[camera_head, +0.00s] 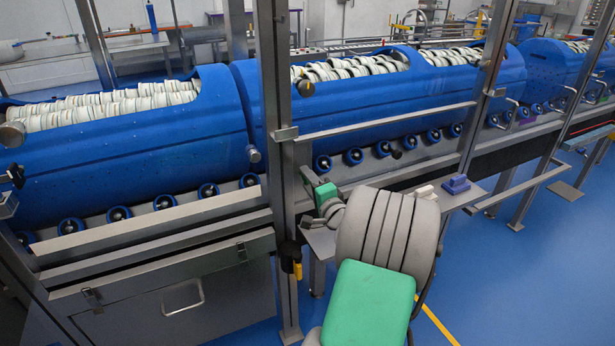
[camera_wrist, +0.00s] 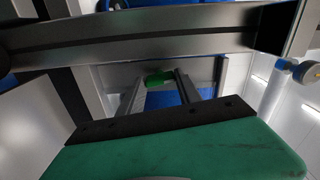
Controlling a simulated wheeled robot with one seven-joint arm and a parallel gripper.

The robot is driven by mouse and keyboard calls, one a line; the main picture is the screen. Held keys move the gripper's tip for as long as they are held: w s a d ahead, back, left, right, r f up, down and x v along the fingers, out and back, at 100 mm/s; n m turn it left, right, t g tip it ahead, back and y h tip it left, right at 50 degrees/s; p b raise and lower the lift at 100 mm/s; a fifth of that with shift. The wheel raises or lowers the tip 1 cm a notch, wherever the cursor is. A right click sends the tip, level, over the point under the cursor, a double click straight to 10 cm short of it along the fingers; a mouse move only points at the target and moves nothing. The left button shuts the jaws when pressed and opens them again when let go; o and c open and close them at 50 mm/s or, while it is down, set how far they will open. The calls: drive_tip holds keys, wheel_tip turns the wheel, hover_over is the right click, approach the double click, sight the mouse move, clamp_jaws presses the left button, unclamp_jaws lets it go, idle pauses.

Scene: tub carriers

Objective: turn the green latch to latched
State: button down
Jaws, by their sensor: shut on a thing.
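The green latch (camera_wrist: 158,79) shows in the wrist view as a small bright green piece between the tips of my two grey fingers. My gripper (camera_wrist: 160,86) is shut on it, with a finger on either side. Its turned position cannot be read from this view. In the head view my gripper (camera_head: 310,175) is at the metal post beside the blue tubs, in front of the rollers. The latch cannot be made out there, at or behind my gripper.
A steel post (camera_head: 284,150) stands close left of my gripper. Blue tubs (camera_head: 130,140) filled with pale rings lie on rollers behind. A steel rail (camera_head: 390,121) crosses behind my gripper. A blue block (camera_head: 455,184) and a white block (camera_head: 426,191) sit on a ledge to the right.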

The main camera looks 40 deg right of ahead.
drive_tip(key=shift+m+p, duration=0.45)
drive_tip(key=shift+m, duration=0.35)
drive_tip(key=c, duration=0.8)
unclamp_jaws()
drive_tip(key=shift+s, duration=0.1)
drive_tip(key=v, duration=0.7)
drive_tip(key=shift+s+a, duration=0.2)
drive_tip(key=shift+s, duration=0.1)
